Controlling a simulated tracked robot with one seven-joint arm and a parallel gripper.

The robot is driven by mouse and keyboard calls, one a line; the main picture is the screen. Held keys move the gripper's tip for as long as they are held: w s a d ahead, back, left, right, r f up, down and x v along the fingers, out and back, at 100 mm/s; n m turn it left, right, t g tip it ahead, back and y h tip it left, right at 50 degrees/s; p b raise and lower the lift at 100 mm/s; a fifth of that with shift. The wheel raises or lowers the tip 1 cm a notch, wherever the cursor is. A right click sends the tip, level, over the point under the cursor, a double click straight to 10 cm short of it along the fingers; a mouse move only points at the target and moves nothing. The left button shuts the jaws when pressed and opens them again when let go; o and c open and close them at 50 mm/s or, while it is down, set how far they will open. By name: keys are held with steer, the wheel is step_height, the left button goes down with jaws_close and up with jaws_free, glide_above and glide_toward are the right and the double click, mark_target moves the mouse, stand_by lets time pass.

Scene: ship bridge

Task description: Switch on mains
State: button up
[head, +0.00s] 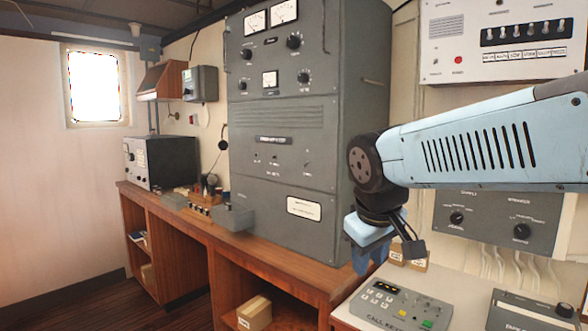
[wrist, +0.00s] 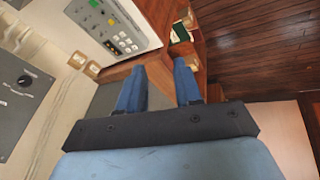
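No switch can be read clearly as the mains in either view. The tall grey cabinet (head: 285,110) has meters, knobs and small switches on its middle panel (head: 275,160); its small labels are too blurred to read. My gripper (head: 370,258) hangs to the right of the grey cabinet, pointing down. In the wrist view my gripper (wrist: 157,68) has its two blue fingers apart, with nothing between them.
A call keypad box (head: 400,305) sits on the light desk below my gripper. A grey panel with knobs (head: 500,220) is behind my arm. A wooden counter (head: 255,245) runs along the wall, with a radio set (head: 160,162) at its far end. The floor at left is clear.

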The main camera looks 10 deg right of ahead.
steer(key=w+d+r+n+g+h, duration=0.1)
steer(key=w+r+n+h, duration=0.15)
steer(key=w, duration=0.25)
steer(key=w+d+r+n+h, duration=0.1)
steer(key=w+n, duration=0.3)
steer(key=n+t+h, duration=0.5)
steer(key=n+h, duration=0.6)
steer(key=n, duration=0.4)
glide_toward(306, 165)
steer(key=x, duration=0.7)
steer(key=shift+w+f, duration=0.2)
steer(key=shift+w, duration=0.05)
steer(key=shift+t, duration=0.3)
jaws_close()
steer(key=shift+r, duration=0.1)
